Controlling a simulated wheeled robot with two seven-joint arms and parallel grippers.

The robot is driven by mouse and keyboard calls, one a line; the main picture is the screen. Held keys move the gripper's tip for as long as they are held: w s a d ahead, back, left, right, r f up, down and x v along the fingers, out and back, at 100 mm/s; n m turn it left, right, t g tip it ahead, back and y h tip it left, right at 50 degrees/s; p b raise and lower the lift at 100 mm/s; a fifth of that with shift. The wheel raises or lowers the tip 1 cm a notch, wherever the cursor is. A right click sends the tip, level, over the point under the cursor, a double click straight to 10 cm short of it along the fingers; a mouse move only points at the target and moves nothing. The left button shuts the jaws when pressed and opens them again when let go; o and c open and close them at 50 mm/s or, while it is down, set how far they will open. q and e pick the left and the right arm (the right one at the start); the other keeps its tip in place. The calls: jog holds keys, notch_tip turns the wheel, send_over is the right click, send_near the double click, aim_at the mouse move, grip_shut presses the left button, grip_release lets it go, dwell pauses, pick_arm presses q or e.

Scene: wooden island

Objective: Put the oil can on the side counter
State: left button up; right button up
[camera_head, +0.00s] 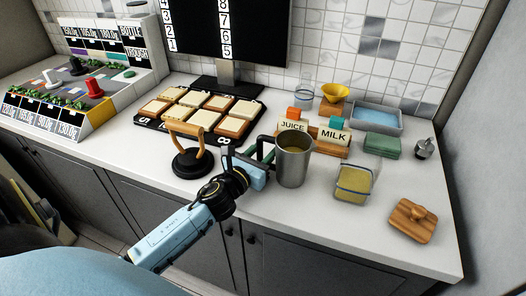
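A tall metal can (293,163) with a dark handle and yellowish contents stands upright at the middle of the white counter, near its front edge; I take it to be the oil can, though no label shows. My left gripper (262,168) reaches in from the front left and is at the can's handle side. Its fingers overlap the handle in the picture, so I cannot tell whether they are closed on it. My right gripper is not in view.
Left of the can are a black press with a wooden handle (187,140) and a tray of wooden tiles (155,124). Juice and milk blocks (333,136) stand behind it. A glass container (354,184) and wooden lid (413,220) are to its right.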

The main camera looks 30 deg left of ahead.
pick_arm(q)
jog(key=shift+r, duration=0.1)
jog(key=shift+s+r, duration=0.1)
jog(key=s, duration=1.1)
jog(key=shift+s+d+b, duration=0.25)
jog(key=shift+s+b, duration=0.1)
jog(key=shift+s, duration=0.05)
